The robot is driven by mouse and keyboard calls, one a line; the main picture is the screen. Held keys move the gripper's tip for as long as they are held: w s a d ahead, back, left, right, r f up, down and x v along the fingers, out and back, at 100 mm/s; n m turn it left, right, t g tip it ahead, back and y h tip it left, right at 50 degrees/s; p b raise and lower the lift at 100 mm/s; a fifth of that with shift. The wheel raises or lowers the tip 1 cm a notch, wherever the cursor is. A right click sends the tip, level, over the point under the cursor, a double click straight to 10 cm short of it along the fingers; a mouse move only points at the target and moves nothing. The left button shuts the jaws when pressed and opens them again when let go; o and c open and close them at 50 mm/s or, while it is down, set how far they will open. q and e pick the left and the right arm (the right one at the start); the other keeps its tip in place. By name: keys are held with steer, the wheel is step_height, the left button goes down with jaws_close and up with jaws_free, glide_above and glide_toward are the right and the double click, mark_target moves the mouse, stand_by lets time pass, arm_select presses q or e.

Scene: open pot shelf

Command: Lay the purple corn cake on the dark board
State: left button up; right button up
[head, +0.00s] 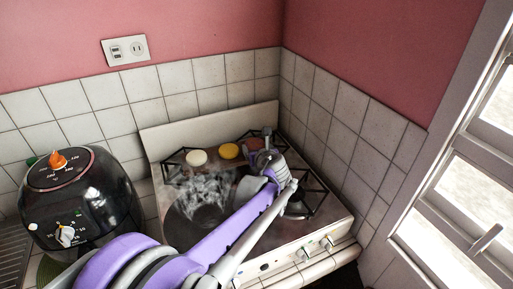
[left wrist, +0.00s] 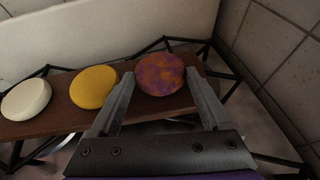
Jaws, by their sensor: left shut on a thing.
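The purple corn cake (left wrist: 160,74), mottled purple and orange, is between the two fingers of my left gripper (left wrist: 158,82) in the left wrist view. The gripper is shut on it, over the right end of the dark brown board (left wrist: 58,118). I cannot tell whether the cake touches the board. A yellow cake (left wrist: 94,89) and a white cake (left wrist: 26,99) lie on the board to its left. In the head view my left gripper (head: 268,143) reaches the back of the stove and partly hides the purple cake. My right gripper is not in view.
The board rests on the grates of a stove (head: 285,240) against a tiled corner. White vapour (head: 205,190) rises in front of the board, over a dark round pan. A black air fryer (head: 80,205) stands left of the stove. A window is on the right.

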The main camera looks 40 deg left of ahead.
arm_select(q)
steer(key=shift+f, duration=0.2)
steer(key=o, duration=1.2)
steer(key=shift+r, duration=0.1)
steer(key=shift+r, duration=0.2)
steer(key=shift+s+d, duration=0.2)
steer(key=shift+d, duration=0.1)
steer(key=v, duration=1.1)
steer(key=shift+s+r, duration=0.15)
